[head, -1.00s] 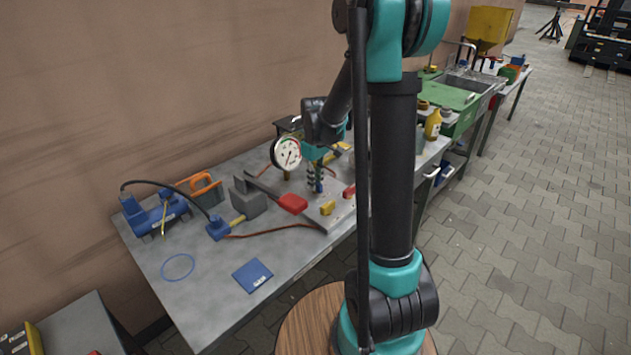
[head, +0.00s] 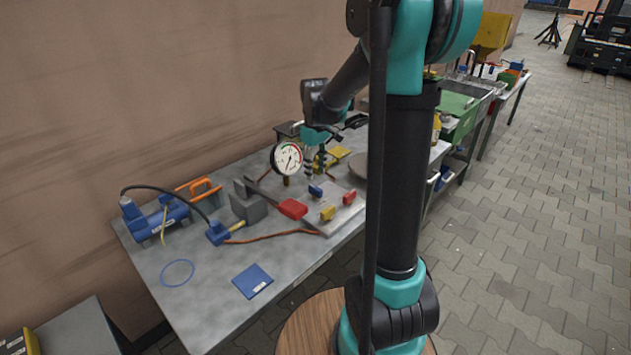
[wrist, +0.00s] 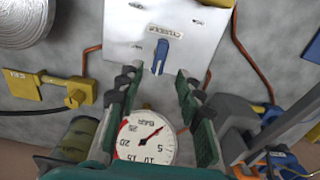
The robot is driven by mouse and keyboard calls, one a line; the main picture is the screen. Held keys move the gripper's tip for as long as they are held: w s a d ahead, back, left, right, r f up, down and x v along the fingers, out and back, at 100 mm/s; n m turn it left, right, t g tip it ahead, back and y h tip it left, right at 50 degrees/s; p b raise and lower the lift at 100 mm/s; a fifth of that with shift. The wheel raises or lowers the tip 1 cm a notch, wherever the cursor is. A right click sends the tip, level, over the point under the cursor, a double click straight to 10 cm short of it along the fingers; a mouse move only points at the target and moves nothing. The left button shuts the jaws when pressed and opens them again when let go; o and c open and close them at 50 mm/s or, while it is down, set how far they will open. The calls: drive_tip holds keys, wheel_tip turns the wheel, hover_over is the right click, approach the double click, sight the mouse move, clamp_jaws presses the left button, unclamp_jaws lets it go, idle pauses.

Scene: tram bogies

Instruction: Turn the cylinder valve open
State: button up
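The cylinder valve is a blue lever (wrist: 160,56) on a pale plate (wrist: 122,30), below a label reading "CYLINDER". In the head view the blue lever (head: 315,190) sits at the wall side of the plate (head: 318,225). The lever lies roughly along the picture's vertical in the wrist view. My gripper (wrist: 156,78) is open and empty, its two fingers spread to either side, with the lever between and just beyond their tips. In the head view my gripper (head: 316,168) hangs over the bench on the wall side of the plate; no contact is visible.
A round pressure gauge (head: 287,159) stands beside my gripper; its dial (wrist: 147,138) shows between the fingers. Red (head: 349,197) and yellow (head: 327,213) handles share the plate. A grey vise (head: 248,205), a yellow fitting (wrist: 75,93) and a blue pump (head: 160,222) are nearby.

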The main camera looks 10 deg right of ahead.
sight(316, 187)
drive_tip(key=shift+r, duration=2.6)
drive_tip(key=s+d+f+m+t, duration=0.1)
drive_tip(key=s+f+m, duration=0.1)
drive_tip(key=s+f, duration=0.2)
drive_tip(key=s+d+f+m+t, duration=0.1)
drive_tip(key=s+f+m, duration=0.2)
drive_tip(key=s, duration=0.7)
drive_tip(key=s+d+f+m+t, duration=0.2)
drive_tip(key=s+f, duration=0.3)
drive_tip(key=s, duration=0.3)
drive_tip(key=shift+f, duration=0.25)
